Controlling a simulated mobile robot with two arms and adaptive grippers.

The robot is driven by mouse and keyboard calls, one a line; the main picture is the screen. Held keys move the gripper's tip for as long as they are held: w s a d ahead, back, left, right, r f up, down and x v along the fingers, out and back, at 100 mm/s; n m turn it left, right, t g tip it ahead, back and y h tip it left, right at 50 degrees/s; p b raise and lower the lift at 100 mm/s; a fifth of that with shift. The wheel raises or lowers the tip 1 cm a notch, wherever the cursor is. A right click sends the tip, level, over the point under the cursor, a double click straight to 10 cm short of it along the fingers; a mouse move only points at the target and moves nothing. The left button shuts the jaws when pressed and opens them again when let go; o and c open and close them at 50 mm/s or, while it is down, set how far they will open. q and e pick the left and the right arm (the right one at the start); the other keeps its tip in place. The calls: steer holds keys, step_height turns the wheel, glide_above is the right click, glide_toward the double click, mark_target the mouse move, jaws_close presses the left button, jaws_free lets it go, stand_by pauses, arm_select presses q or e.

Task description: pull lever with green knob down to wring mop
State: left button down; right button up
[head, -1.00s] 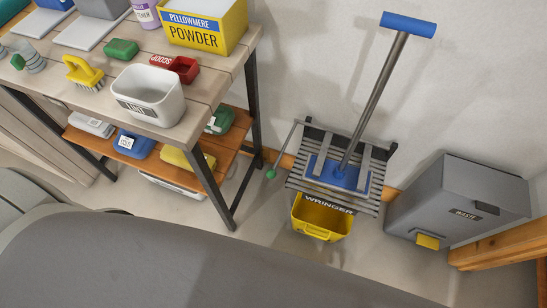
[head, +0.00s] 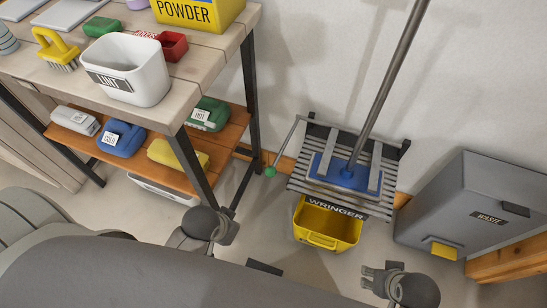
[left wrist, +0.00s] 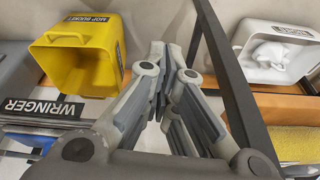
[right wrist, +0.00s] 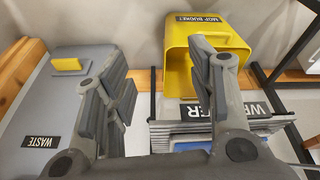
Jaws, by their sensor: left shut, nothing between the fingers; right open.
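The green knob (head: 270,171) sits at the low end of a thin grey lever (head: 286,144) on the left of the slatted wringer (head: 380,205). The blue mop (head: 345,172) lies on the slats, its handle leaning up to the right. The yellow mop bucket (head: 328,226) stands below; it also shows in the left wrist view (left wrist: 55,60) and the right wrist view (right wrist: 178,60). My left gripper (left wrist: 170,52) is shut and empty, apart from the knob. My right gripper (head: 374,278) is open and empty, low in the head view, apart from the lever; its spread fingers show in the right wrist view (right wrist: 160,52).
A grey waste bin (head: 450,190) stands right of the wringer. A wooden table (head: 214,52) with a lower shelf (head: 222,148) stands at left, its dark leg (head: 200,170) left of the knob. A white bin (head: 135,72) is on the tabletop. Bare floor lies before the bucket.

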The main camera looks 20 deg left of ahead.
arm_select(q)
steer(key=b+v, duration=0.3)
steer(key=v, duration=0.4)
arm_select(e)
steer(key=v, duration=0.7)
arm_select(q)
steer(key=w+d+r+n+t, duration=0.35)
steer(key=w+r+t, duration=0.55)
steer(key=w+r, duration=0.45)
steer(key=w+d+f+b, duration=0.2)
steer(key=w+f+b, duration=0.1)
steer(key=w+f, duration=0.6)
steer(key=shift+w+f+h, duration=0.15)
steer(key=shift+f+h, duration=0.25)
steer(key=shift+f, duration=0.05)
arm_select(e)
steer(key=shift+w+a+f+t+y, duration=0.1)
steer(key=shift+w+a+f+t, duration=0.15)
steer(key=shift+w+t, duration=0.45)
steer(key=shift+w+a+f+t+y, duration=0.1)
steer(key=shift+w+f+t, duration=0.25)
steer(key=shift+w, duration=0.6)
steer(key=shift+w+a+f+t+y, duration=0.1)
steer(key=shift+w+a+f+t, duration=0.25)
steer(key=shift+w, duration=0.5)
steer(key=shift+d, duration=0.15)
